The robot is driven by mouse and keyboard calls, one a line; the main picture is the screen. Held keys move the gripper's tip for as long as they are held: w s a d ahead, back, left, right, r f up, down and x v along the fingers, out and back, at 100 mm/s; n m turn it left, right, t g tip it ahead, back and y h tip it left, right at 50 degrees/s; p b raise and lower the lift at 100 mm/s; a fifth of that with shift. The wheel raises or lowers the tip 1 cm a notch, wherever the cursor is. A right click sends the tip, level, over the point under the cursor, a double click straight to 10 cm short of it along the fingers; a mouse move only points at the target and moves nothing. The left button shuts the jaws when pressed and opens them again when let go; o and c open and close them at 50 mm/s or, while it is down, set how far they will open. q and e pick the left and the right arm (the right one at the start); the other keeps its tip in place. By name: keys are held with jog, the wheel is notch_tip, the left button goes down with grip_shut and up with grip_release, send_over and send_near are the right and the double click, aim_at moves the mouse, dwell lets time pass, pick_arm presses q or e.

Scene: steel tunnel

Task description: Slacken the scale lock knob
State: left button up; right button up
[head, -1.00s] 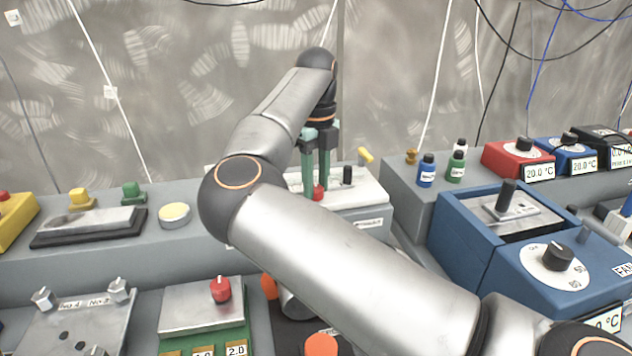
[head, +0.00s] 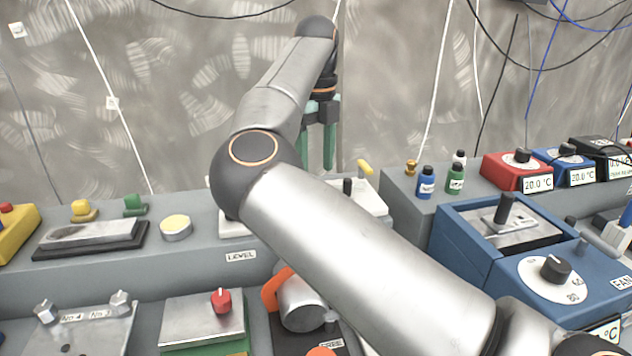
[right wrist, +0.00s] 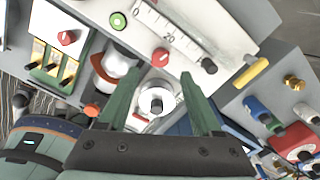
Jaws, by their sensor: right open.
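The white scale plate (right wrist: 190,28) with a printed ruler lies in the right wrist view. A red knob (right wrist: 160,57) and a black knob (right wrist: 209,65) stand on it. Which one is the scale lock knob I cannot tell. In the head view the plate's right end (head: 372,199), with the black knob (head: 347,185), shows beside my arm; the red knob is hidden. My right gripper (head: 321,167) is open and empty, pointing down above the plate. In the right wrist view its green fingertips (right wrist: 162,73) frame the red knob, apart from it. My left gripper is not in view.
Blue instrument boxes (head: 480,250) fill the right side. The air above the plate is clear.

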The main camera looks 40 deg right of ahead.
notch_tip(320, 180, up, 6)
jog(key=shift+f+p, duration=0.25)
jog(key=shift+p, duration=0.2)
jog(key=shift+f, duration=0.1)
